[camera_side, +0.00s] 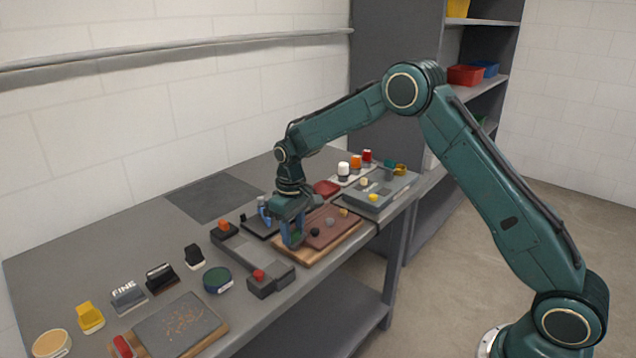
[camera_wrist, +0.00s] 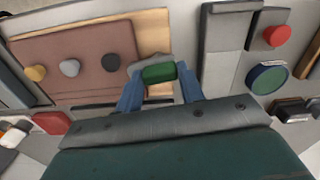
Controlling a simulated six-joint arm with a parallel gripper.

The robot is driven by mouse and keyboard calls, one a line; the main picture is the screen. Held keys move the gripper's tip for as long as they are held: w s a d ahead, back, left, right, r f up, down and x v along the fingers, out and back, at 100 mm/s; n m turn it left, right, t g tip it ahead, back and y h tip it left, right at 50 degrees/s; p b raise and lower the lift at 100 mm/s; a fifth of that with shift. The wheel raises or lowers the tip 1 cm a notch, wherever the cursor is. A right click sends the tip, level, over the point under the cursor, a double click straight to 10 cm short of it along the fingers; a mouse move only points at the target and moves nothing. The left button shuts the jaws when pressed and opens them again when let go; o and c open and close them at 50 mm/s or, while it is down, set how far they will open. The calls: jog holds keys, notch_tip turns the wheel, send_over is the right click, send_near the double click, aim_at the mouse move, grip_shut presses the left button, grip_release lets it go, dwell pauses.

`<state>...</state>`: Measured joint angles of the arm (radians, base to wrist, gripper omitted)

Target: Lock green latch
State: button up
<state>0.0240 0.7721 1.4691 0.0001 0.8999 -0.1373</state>
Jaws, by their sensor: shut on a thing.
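The green latch (camera_wrist: 158,73) sits at the edge of a brown panel on a wooden board, with a grey metal piece beside it in the wrist view. My gripper (camera_wrist: 159,80) has its blue fingers on either side of the latch and is shut on it. In the side view my gripper (camera_side: 288,230) reaches down to the near left end of the brown panel (camera_side: 322,232), and the latch is mostly hidden there. I cannot tell the latch's exact angle.
The panel carries yellow, grey and black knobs (camera_wrist: 70,67). A grey fixture (camera_side: 240,250) with a red button (camera_side: 258,275) stands close on the left. A round green tin (camera_side: 217,279) and stamps lie further left. A grey box (camera_side: 378,195) stands behind on the right.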

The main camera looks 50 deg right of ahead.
aim_at(294, 232)
jog(key=shift+m, duration=0.6)
jog(key=shift+o, duration=0.2)
jog(key=shift+c, duration=0.2)
jog(key=o, duration=1)
jog(key=shift+r, duration=0.1)
notch_tip(294, 232, up, 14)
